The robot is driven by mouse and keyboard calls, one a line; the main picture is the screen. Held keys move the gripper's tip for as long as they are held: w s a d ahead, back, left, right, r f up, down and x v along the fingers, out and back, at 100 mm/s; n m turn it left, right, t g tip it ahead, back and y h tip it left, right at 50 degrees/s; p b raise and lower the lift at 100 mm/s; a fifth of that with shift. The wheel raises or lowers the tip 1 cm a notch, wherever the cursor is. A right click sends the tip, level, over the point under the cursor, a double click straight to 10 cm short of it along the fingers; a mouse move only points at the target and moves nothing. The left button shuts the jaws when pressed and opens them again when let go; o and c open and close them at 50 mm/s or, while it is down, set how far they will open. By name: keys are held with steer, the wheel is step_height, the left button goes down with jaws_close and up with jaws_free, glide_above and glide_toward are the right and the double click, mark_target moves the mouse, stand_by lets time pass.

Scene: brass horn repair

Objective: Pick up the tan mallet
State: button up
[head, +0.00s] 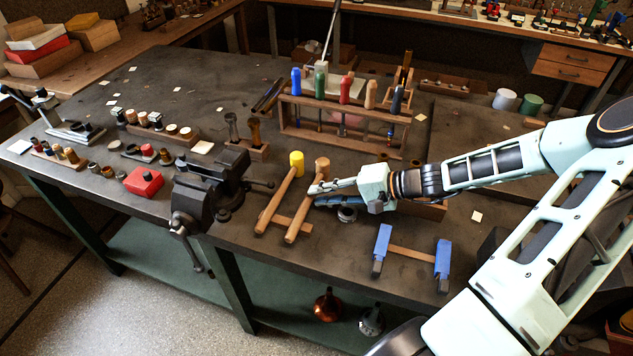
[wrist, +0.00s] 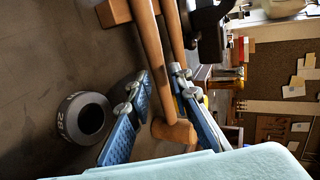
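The tan mallet (head: 322,166) leans on a low wooden rest on the bench, its handle running toward the front edge. In the wrist view its tan head (wrist: 175,131) and handle show between my fingers. My gripper (head: 318,188) reaches in from the right at the mallet's upper handle, just below the head. In the wrist view my gripper (wrist: 162,74) is open, with one blue-padded finger on each side of the handle. A gap shows on the left finger's side; whether the right finger touches the handle I cannot tell.
A yellow-headed mallet (head: 297,162) lies close on the left. A dark vise (head: 208,185) stands further left. A dark ring (wrist: 82,118) lies beside my left finger in the wrist view. A tool rack (head: 345,105) stands behind. Blue-ended blocks (head: 382,245) are in front.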

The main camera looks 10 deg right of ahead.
mark_target(313, 197)
steer(key=shift+x, duration=1.95)
steer(key=shift+s, duration=0.1)
steer(key=shift+c, duration=0.4)
jaws_close()
steer(key=shift+r, duration=0.1)
